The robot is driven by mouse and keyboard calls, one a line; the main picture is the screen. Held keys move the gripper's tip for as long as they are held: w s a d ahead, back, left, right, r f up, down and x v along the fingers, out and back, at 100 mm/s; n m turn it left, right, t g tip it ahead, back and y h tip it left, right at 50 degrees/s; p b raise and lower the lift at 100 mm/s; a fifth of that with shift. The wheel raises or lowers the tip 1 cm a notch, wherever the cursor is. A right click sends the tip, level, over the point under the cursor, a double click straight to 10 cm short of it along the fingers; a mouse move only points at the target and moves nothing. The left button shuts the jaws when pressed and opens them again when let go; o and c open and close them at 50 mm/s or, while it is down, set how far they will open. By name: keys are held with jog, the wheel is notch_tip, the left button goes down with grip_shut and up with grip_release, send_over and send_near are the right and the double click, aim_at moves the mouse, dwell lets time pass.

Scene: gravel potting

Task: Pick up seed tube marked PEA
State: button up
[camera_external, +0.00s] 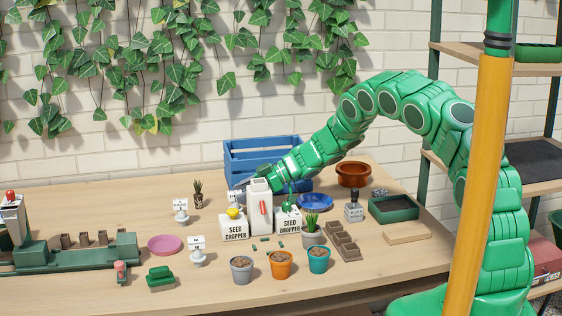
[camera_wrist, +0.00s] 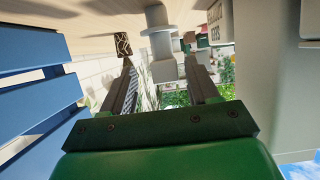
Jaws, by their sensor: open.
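I cannot read PEA on anything. Two small white spool-shaped pieces with label plates, one farther back (camera_external: 181,212) and one nearer (camera_external: 196,252), stand on the left half of the table; their lettering is too small to read. My gripper (camera_external: 238,190) is low behind the tall white box, partly hidden by it. In the wrist view my gripper (camera_wrist: 162,88) is open, with nothing held between its fingers. A white spool-shaped piece (camera_wrist: 158,38) shows beyond the fingertips, apart from them.
Two white seed droppers, left (camera_external: 233,228) and right (camera_external: 288,220), flank the tall white box (camera_external: 260,212). A blue crate (camera_external: 240,150) stands close behind my gripper; its slats (camera_wrist: 35,75) fill the wrist view's left side. Several small pots line the front. A pink saucer (camera_external: 164,245) lies left.

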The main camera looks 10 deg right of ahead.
aim_at(230, 198)
jog(key=shift+s+r+x, duration=0.1)
jog(key=shift+x, duration=1.1)
jog(key=shift+s+r+x, duration=0.15)
jog(key=shift+x, duration=1)
jog(key=shift+a, duration=0.1)
jog(key=c, duration=1)
jog(key=shift+c, duration=0.2)
